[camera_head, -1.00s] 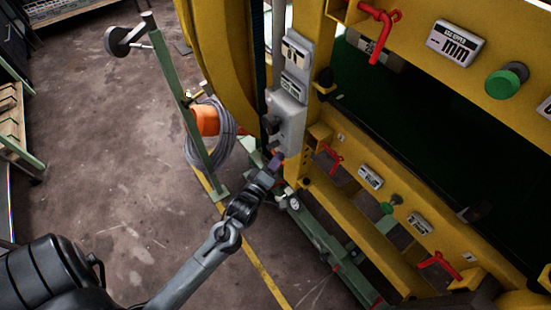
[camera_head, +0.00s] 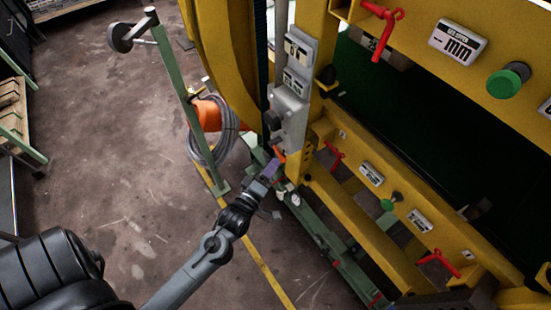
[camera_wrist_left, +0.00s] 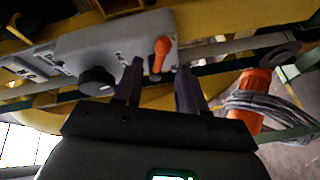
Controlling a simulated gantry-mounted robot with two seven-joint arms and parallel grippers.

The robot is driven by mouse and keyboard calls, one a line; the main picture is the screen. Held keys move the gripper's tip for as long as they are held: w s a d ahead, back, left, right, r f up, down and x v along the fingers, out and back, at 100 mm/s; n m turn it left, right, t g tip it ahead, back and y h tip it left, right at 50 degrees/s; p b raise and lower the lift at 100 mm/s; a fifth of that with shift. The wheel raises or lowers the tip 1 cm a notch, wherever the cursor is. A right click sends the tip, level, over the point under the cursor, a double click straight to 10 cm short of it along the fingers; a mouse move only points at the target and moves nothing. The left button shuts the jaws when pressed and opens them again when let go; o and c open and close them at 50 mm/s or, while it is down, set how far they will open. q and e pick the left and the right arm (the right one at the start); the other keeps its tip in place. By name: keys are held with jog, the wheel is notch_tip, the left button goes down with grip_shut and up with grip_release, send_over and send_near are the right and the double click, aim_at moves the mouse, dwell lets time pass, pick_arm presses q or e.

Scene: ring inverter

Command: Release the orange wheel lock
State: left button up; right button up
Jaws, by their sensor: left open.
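The orange wheel lock (camera_wrist_left: 161,54) is a small orange lever on the grey control box (camera_wrist_left: 115,42), seen in the left wrist view between and just beyond my fingertips. In the head view the lever (camera_head: 280,156) shows as a small orange bit at the lower end of the grey box (camera_head: 288,117), partly hidden by my gripper. My left gripper (camera_head: 272,169) is open, with one finger on each side of the lever in the wrist view (camera_wrist_left: 157,72). I cannot tell whether a finger touches it. My right gripper is not in view.
A yellow machine frame (camera_head: 340,200) with red handles (camera_head: 437,261) and green knobs (camera_head: 508,80) fills the right side. A green stand (camera_head: 178,90) with a coiled grey cable (camera_head: 213,145) and an orange cylinder (camera_head: 207,114) stands left of the box.

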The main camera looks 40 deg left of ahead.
pick_arm(q)
jog(key=v, duration=0.6)
dwell(0.4)
